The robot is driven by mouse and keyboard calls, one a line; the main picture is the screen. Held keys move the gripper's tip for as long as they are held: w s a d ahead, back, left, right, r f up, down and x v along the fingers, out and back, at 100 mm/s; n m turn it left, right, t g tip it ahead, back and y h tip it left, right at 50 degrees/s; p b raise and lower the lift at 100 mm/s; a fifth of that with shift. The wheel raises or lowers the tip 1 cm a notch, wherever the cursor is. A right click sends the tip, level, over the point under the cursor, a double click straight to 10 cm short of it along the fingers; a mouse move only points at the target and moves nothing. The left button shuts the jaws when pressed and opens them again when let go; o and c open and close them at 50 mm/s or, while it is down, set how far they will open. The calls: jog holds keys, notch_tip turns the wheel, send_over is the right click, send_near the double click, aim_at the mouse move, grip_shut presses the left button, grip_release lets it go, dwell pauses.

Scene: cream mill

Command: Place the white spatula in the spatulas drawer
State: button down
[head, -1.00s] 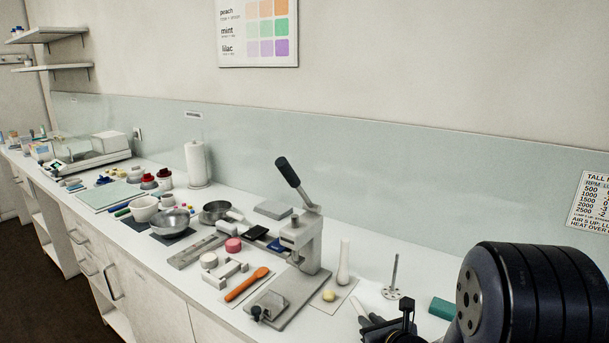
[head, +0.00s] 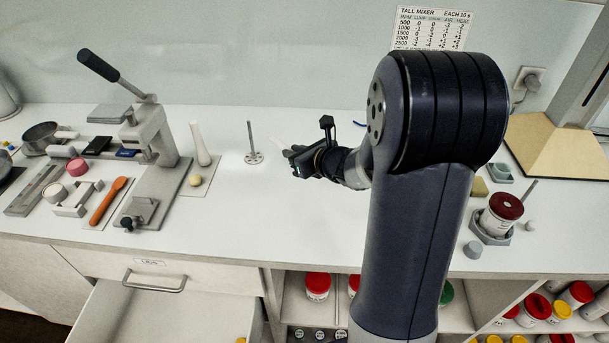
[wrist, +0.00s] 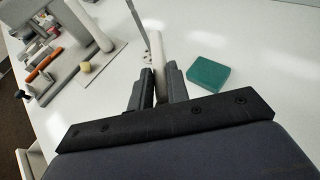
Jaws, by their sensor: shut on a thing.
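My gripper (head: 293,152) is shut on a slim, pale stick-like thing, apparently the white spatula (wrist: 157,55). In the wrist view the pale shaft rises between the two dark fingers (wrist: 158,88). In the head view only a small pale tip (head: 277,143) shows past the fingers; the rest is hidden by the gripper. It is held over the white counter, right of the metal stand. Below the counter at left, an open drawer (head: 165,318) shows a white interior. Above it is a shut drawer front (head: 205,278) with a small label that I cannot read surely. No spatulas label is readable.
A lever press (head: 150,135), an orange spatula (head: 108,202), a pestle (head: 199,143) and a thin rod stand (head: 252,145) occupy the counter to the left. A teal block (wrist: 208,74) lies right of my fingers. The counter front in the middle is clear.

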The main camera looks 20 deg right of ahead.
aim_at(296, 183)
notch_tip(296, 183, down, 8)
jog(key=shift+f+b, duration=0.25)
jog(key=shift+b, duration=0.1)
jog(key=shift+f+b, duration=0.25)
jog(key=shift+b, duration=0.05)
jog(key=c, duration=1.4)
grip_release()
jog(key=shift+r, duration=0.1)
jog(key=shift+o, duration=0.2)
jog(key=shift+r, duration=0.15)
